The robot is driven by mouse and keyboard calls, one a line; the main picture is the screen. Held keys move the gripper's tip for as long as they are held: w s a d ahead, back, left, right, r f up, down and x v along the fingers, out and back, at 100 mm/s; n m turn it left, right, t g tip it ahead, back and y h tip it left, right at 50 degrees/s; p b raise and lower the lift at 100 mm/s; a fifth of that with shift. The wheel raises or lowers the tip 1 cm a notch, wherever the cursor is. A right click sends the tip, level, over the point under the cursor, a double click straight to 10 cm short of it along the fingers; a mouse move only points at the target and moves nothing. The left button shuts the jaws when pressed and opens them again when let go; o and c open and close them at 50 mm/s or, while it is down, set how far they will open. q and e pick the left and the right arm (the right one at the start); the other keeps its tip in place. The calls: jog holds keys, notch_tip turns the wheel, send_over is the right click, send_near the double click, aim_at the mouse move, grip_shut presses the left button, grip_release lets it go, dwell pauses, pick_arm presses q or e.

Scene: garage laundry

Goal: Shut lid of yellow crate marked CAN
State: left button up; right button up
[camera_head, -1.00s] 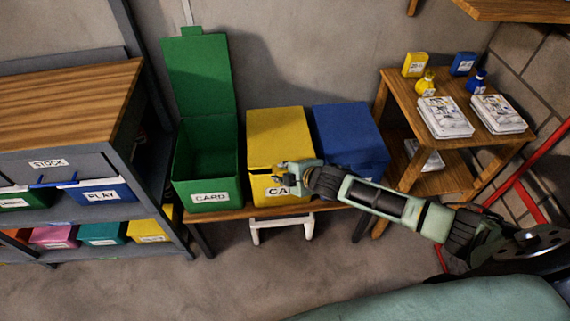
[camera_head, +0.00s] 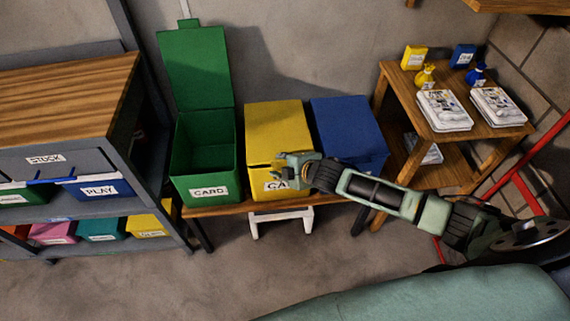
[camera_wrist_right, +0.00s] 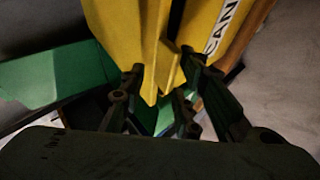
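The yellow crate marked CAN (camera_head: 261,184) stands on a low wooden bench, between a green and a blue crate. Its yellow lid (camera_head: 277,130) lies over the top, with a dark gap showing under its front edge. My right gripper (camera_head: 281,168) is at the crate's front, by the lid's front edge, and covers part of the label. In the right wrist view the gripper (camera_wrist_right: 160,75) has its fingers apart, with the lid's yellow edge (camera_wrist_right: 155,60) between them. The CAN label (camera_wrist_right: 221,27) is beside it. I cannot tell whether the fingers touch the lid. My left gripper is not in view.
The green CARD crate (camera_head: 208,180) on the left has its lid (camera_head: 195,70) standing open. The blue crate (camera_head: 349,135) on the right is behind my forearm. A wooden side table (camera_head: 455,140) with paper stacks stands right. A shelf unit (camera_head: 70,165) stands left.

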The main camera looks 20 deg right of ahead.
jog(key=v, duration=1.2)
dwell(0.3)
jog(key=s+d+f+m+g+h, duration=0.1)
jog(key=s+d+f+m, duration=0.2)
jog(key=f, duration=0.6)
jog(key=s+d+f+m+g+h, duration=0.1)
jog(key=s+d+f+m, duration=0.15)
jog(key=f, duration=0.65)
jog(key=s+d+f+m+g+h, duration=0.1)
jog(key=s+d+f+m, duration=0.2)
jog(key=f, duration=0.6)
jog(key=s+a+f+m+g, duration=0.2)
jog(key=s+f, duration=0.3)
jog(key=s, duration=0.6)
jog(key=s+a+f+m+g, duration=0.2)
jog(key=s+f, duration=0.4)
jog(key=s, duration=0.5)
jog(key=s+a+f+m+g, duration=0.1)
jog(key=s+a+f, duration=0.3)
jog(key=s, duration=0.7)
notch_tip(320, 180, down, 2)
jog(key=shift+s+a+m+g+p, duration=0.3)
jog(key=shift+s+m+g, duration=0.1)
jog(key=shift+m, duration=0.15)
